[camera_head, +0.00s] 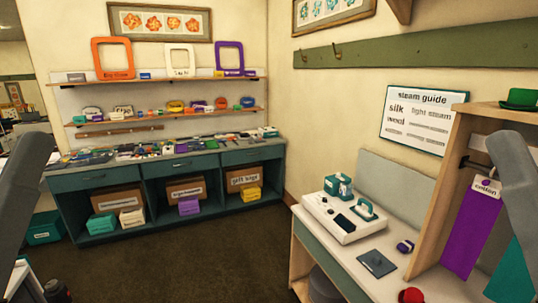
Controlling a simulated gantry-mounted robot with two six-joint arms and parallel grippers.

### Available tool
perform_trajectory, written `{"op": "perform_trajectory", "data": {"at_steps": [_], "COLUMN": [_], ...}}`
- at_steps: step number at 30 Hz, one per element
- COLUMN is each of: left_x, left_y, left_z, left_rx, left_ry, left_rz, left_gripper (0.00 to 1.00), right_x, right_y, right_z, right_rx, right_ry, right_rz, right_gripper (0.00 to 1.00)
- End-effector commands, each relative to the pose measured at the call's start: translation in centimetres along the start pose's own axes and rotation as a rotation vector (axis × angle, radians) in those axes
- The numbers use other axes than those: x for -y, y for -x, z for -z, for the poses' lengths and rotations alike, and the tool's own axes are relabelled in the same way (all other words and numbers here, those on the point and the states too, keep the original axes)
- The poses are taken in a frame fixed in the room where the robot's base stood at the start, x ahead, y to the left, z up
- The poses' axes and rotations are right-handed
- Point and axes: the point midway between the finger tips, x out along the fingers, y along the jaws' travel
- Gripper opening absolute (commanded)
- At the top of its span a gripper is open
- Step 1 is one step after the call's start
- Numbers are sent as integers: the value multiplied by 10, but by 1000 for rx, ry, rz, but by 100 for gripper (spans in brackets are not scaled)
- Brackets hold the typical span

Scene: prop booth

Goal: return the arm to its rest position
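A grey link of my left arm (24,182) stands at the far left edge. A grey link of my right arm (518,175) stands at the right edge, in front of part of the wooden garment stand. Neither gripper's fingertips show, so I cannot see what either one holds. No object is seen in contact with the visible links.
A teal counter (180,165) covered with small items stands at the back, below shelves. At right, a table holds a white steamer unit (343,217), a dark pad (377,264) and a red item (412,295). Purple cloth (470,235) hangs beside them. The middle floor is clear.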

Motion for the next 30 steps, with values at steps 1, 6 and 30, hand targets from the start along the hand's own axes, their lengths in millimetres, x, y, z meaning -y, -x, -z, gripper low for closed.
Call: {"op": "perform_trajectory", "data": {"at_steps": [1, 6, 30], "left_x": [0, 0, 1], "left_y": [-35, -96, -197], "left_z": [32, 88, 181], "left_rx": [0, 0, 1], "left_ry": [0, 0, 0], "left_rz": [0, 0, 0], "left_gripper": [50, 50, 50], "right_x": [0, -1, -1], "right_y": [-35, -96, -198], "right_z": [32, 88, 180], "right_rx": [0, 1, 2], "right_ry": [0, -1, -2], "right_rz": [0, 0, 0], "right_gripper": [46, 46, 46]}}
